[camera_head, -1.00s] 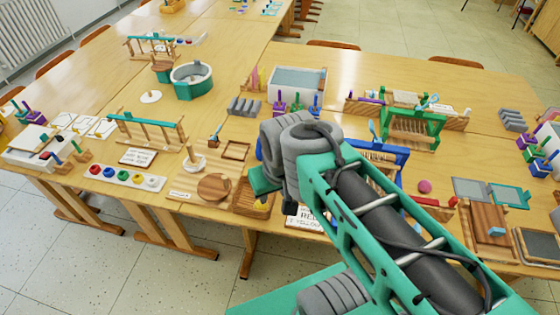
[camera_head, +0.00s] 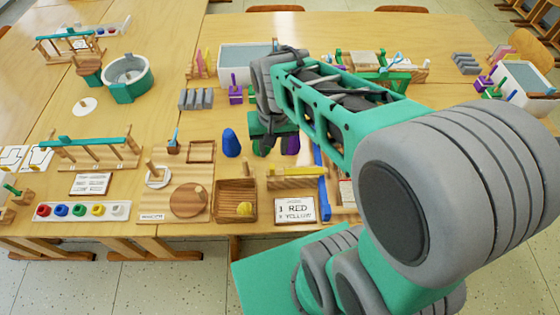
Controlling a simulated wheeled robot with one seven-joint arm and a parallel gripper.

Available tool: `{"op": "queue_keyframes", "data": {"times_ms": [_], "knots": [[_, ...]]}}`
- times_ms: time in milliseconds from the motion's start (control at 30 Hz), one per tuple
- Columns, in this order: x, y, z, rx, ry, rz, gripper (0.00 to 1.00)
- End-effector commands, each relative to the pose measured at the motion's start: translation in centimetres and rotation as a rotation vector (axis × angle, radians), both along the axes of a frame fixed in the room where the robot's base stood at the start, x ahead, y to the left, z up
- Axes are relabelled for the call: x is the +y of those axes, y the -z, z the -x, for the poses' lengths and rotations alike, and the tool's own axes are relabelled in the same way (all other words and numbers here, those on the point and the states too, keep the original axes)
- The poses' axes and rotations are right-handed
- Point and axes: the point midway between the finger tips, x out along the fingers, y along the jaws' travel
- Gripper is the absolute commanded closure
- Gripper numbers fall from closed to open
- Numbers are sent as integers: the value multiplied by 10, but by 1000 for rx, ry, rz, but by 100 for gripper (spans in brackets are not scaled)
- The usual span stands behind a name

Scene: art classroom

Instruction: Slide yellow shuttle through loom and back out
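A flat yellow piece that looks like the yellow shuttle (camera_head: 299,170) lies on a wooden piece left of the blue loom. The blue loom (camera_head: 323,184) shows only as its left side; my arm hides most of it. A card (camera_head: 296,210) reading "1 RED 2 YELLOW" lies in front of the shuttle. My gripper (camera_head: 271,148) points down behind and slightly left of the yellow shuttle, apart from it in the picture. Its fingers are dark and small, so their opening cannot be told. The red shuttle is not visible.
A blue cone (camera_head: 231,143) stands left of my gripper, and a purple object (camera_head: 291,144) shows beside it. A green loom (camera_head: 386,76) stands behind. Bare tabletop lies near the front edge.

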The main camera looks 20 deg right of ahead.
Motion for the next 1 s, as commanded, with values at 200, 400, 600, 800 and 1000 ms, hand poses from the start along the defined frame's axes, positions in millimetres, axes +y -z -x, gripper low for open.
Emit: {"op": "queue_keyframes", "data": {"times_ms": [200, 400, 600, 800, 1000], "knots": [[-2, 44, -17, 95, 110, -4, 64], [-3, 82, -16, 96, 110, -3, 64], [-3, 109, -17, 91, 108, -4, 64], [-3, 112, -17, 89, 107, -5, 64], [-3, 112, -17, 89, 107, -5, 73]]}}
